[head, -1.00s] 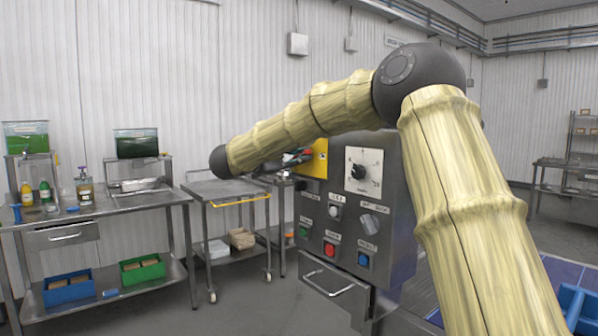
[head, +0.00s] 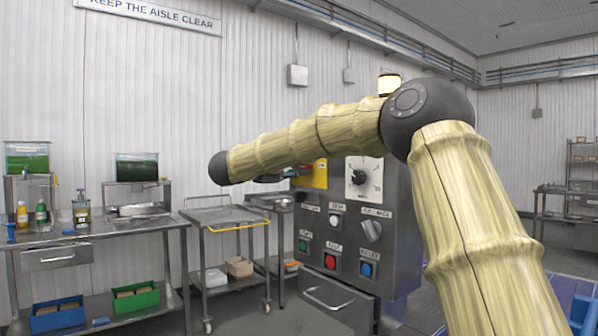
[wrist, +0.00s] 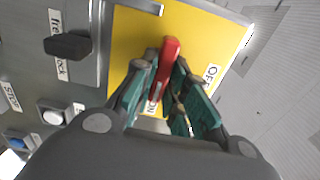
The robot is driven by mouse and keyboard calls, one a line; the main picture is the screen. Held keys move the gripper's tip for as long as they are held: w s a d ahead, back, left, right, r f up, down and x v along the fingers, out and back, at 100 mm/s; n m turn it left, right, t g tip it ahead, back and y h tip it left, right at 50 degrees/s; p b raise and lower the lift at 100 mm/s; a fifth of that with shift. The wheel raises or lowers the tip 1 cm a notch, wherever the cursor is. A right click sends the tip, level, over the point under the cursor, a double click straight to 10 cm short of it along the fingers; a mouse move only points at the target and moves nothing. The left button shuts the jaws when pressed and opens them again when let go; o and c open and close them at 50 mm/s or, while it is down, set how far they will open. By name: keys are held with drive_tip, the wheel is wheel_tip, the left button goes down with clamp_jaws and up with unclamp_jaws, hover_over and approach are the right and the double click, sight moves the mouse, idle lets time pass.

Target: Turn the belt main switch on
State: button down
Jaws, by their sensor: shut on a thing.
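The belt main switch is a red handle (wrist: 170,52) on a yellow plate (wrist: 215,38) in the wrist view. My gripper (wrist: 162,75) is shut on the red handle, with a teal-padded finger on each side. An ON label (wrist: 153,107) is beside the handle's lower end, and an OFF label (wrist: 211,76) is to its right. In the head view, the yellow plate (head: 320,176) is at the upper left of the grey control box (head: 402,215). My gripper reaches it from the left, and the handle is mostly hidden there.
Below the plate are a dial (head: 373,231), green (head: 303,245), red (head: 331,262) and blue (head: 367,268) buttons. A black knob (wrist: 68,46) is close left of my gripper. A steel cart (head: 222,215) stands behind, left of the box.

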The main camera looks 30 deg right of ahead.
drive_tip(key=shift+f, duration=0.15)
drive_tip(key=c, duration=1.4)
unclamp_jaws()
drive_tip(key=shift+c, duration=0.2)
drive_tip(key=a, duration=1.2)
drive_tip(key=shift+s, duration=0.45)
